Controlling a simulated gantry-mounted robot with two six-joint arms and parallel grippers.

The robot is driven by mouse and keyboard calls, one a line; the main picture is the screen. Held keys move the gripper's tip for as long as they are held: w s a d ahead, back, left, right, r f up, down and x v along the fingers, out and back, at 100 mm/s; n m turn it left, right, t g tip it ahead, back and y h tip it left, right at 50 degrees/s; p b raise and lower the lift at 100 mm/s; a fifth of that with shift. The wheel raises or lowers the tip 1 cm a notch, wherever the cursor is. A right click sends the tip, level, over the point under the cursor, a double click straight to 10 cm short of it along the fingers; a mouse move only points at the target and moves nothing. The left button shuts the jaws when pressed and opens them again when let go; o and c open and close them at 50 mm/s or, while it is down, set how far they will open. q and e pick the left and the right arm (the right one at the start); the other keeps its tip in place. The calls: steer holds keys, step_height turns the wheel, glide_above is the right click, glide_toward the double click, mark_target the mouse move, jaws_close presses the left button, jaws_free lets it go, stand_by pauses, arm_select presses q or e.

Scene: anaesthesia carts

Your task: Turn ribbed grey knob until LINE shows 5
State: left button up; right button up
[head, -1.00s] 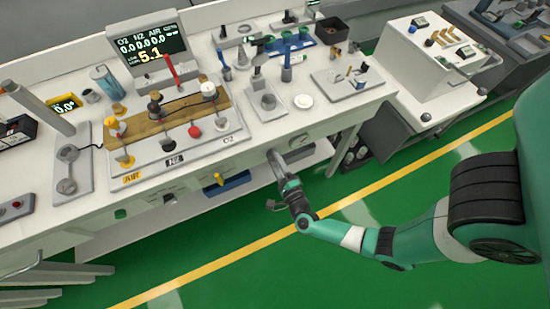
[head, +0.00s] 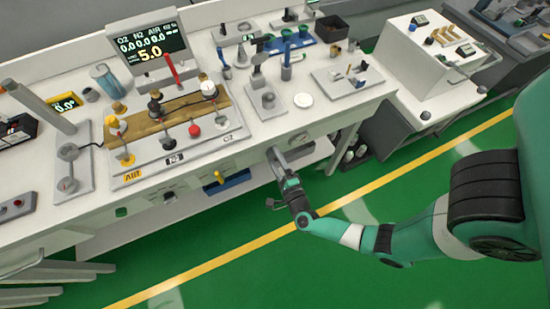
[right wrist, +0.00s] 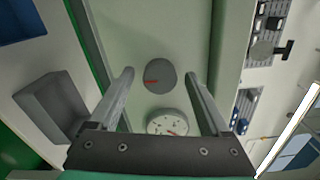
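The grey knob (right wrist: 160,76) with a red mark is on the pale front panel in the right wrist view. My right gripper (right wrist: 158,78) is open, with one finger on each side of the knob and a visible gap to each. In the head view the right gripper (head: 275,155) is at the bench front, and I cannot make out the knob there. The display (head: 150,50) on the bench shows a large yellow 5.0 beside a small label, with O2, N2 and AIR at zero above. My left gripper is not in view.
The green floor (head: 330,245) before the bench is clear.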

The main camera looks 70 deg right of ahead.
steer(key=shift+s+a, duration=0.3)
steer(key=shift+a, duration=0.05)
steer(key=p+v, duration=0.2)
steer(key=v, duration=0.8)
steer(key=shift+s+a, duration=0.2)
steer(key=shift+s, duration=0.1)
